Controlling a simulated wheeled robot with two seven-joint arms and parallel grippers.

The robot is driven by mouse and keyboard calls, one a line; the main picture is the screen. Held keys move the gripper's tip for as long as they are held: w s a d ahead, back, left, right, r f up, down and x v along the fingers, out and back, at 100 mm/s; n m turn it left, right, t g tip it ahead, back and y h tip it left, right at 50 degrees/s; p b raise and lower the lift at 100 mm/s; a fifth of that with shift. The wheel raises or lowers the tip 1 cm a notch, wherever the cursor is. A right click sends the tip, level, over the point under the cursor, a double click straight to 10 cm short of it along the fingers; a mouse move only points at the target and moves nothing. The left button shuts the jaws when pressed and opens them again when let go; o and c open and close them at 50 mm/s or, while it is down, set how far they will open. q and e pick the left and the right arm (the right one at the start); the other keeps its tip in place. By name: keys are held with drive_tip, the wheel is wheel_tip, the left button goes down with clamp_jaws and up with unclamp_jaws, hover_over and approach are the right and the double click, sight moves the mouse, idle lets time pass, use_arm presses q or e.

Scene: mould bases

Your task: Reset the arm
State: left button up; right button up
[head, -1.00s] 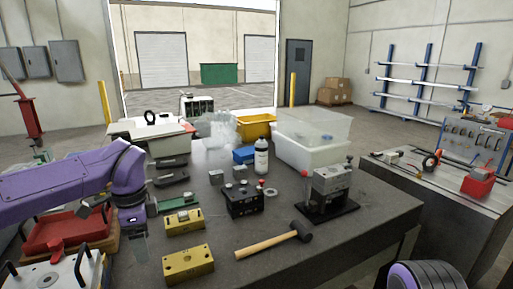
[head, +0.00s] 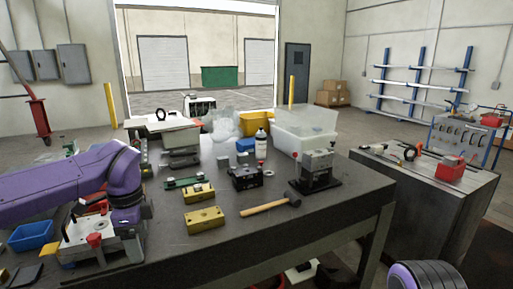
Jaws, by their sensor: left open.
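My left arm comes in from the left in the head view, purple, with the wrist bent down. Of my right arm only a purple and black rounded part (head: 428,276) shows at the bottom right; my right gripper is out of view.
The dark table (head: 300,222) holds two yellow mould blocks (head: 204,220), a black mould base (head: 246,177), a hammer (head: 270,206), a press-like fixture (head: 316,170), a white bottle (head: 261,145) and clear bins (head: 305,130). A second workbench (head: 430,190) stands right. The table's front middle is clear.

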use_arm(q)
drive_tip(key=w+a+f+m+t+y, duration=0.4)
drive_tip(key=f+m, duration=0.3)
drive_tip(key=m, duration=0.7)
drive_tip(key=s+d+f+m+t+y, duration=0.1)
drive_tip(key=s+d+f+m+t, duration=0.1)
drive_tip(key=f+m, duration=0.65)
drive_tip(key=s+d+f+m+t+y, duration=0.1)
drive_tip(key=s+f+m, duration=0.1)
drive_tip(key=f+m, duration=0.65)
drive_tip(key=s+d+f+m+h, duration=0.1)
drive_tip(key=s+f+m+h, duration=0.2)
drive_tip(key=s+f+m, duration=1)
drive_tip(key=s+a+f+m+g, duration=0.1)
drive_tip(key=s+m+g, duration=0.1)
drive_tip(key=s, duration=0.6)
drive_tip(key=s+a+f+m+g, duration=0.2)
drive_tip(key=s+m, duration=0.2)
drive_tip(key=s, duration=0.5)
drive_tip(key=shift+s+f+m, duration=0.15)
drive_tip(key=shift+s+m, duration=0.15)
